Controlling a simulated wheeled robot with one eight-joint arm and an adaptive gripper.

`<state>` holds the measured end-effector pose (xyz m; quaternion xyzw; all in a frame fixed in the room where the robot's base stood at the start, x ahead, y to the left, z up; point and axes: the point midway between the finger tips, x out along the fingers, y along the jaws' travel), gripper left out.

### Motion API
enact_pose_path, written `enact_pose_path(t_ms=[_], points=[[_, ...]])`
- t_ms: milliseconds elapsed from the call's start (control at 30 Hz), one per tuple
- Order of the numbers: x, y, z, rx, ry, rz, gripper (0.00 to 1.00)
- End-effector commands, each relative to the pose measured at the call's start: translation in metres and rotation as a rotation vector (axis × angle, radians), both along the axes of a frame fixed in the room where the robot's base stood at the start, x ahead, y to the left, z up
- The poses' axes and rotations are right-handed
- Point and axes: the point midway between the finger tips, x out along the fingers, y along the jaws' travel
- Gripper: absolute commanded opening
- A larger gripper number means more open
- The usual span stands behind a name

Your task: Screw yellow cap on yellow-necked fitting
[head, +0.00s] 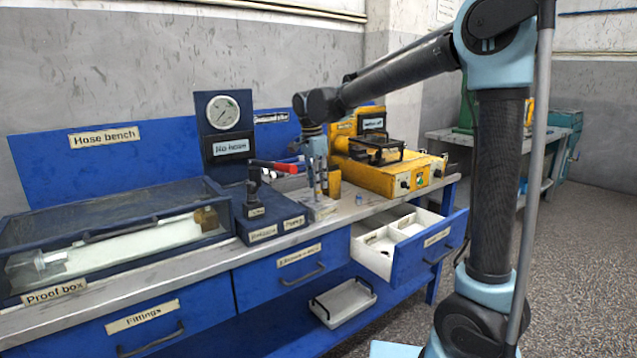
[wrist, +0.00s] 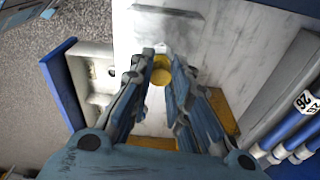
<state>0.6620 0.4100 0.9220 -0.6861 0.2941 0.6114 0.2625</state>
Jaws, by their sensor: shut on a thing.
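A round yellow cap (wrist: 160,71) sits between my fingertips in the wrist view. My gripper (wrist: 163,62) is shut on it, with one finger on each side. In the head view my gripper (head: 318,188) points down over the bench top, close to a small pale stand (head: 319,209). The cap is too small to make out there. I cannot pick out the yellow-necked fitting in either view, so I cannot tell whether the cap touches it.
A yellow machine (head: 385,178) stands right of my gripper. A drawer (head: 408,245) stands open below, also in the wrist view (wrist: 62,85). Blue-and-white tubes (wrist: 292,120) lie right.

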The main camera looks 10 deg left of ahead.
Motion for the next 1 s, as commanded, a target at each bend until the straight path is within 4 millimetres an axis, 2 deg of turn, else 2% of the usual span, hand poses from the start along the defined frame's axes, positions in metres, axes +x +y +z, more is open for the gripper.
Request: enact_pose_path(t_ms=[167, 600, 1000], points=[[-0.0002, -0.0004, -0.0002, -0.002, 0.002, -0.073, 0.08], [0.0002, 0.0005, -0.0010, -0.001, 0.003, -0.479, 0.08], [0.0002, 0.0007, -0.0011, -0.001, 0.003, -0.514, 0.08]])
